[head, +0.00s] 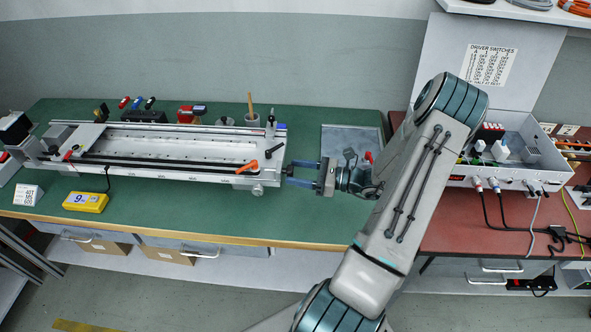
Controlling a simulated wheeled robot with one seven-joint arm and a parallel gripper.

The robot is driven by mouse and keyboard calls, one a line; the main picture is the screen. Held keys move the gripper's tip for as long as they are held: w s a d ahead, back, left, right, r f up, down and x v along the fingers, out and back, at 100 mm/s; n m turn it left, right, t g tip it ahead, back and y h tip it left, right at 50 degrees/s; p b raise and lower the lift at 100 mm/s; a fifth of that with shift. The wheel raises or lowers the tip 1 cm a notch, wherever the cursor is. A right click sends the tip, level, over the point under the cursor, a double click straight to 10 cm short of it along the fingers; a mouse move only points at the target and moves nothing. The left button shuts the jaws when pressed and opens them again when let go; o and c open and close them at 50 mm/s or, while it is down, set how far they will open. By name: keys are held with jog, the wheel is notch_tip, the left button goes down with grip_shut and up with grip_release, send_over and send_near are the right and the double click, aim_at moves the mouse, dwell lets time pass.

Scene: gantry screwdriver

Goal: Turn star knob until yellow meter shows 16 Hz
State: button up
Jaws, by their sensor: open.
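The yellow meter (85,202) lies on the green bench at the front left, with a cable running up to the gantry. Its small display seems to read 9. My gripper (289,173) is open at the right end of the gantry (170,150), its two blue fingers pointing left. A small grey round knob (258,189) shows at the gantry's front right corner, left of and below the fingertips. I cannot tell whether it is the star knob. Whatever lies between the fingertips is too small to make out, and I cannot tell whether they touch anything.
An orange lever (247,167) and a black lever (275,149) stand on the gantry's right end, close to my fingers. Behind are screwdrivers (137,102) and a tool cup (252,119). A white driver box (500,158) with cables stands right.

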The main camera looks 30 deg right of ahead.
jog(key=shift+w+a, duration=0.35)
jog(key=shift+a, duration=0.05)
jog(key=c, duration=1)
jog(key=shift+r+m+p, duration=0.1)
jog(key=shift+m+p, duration=0.3)
jog(key=shift+p, duration=0.05)
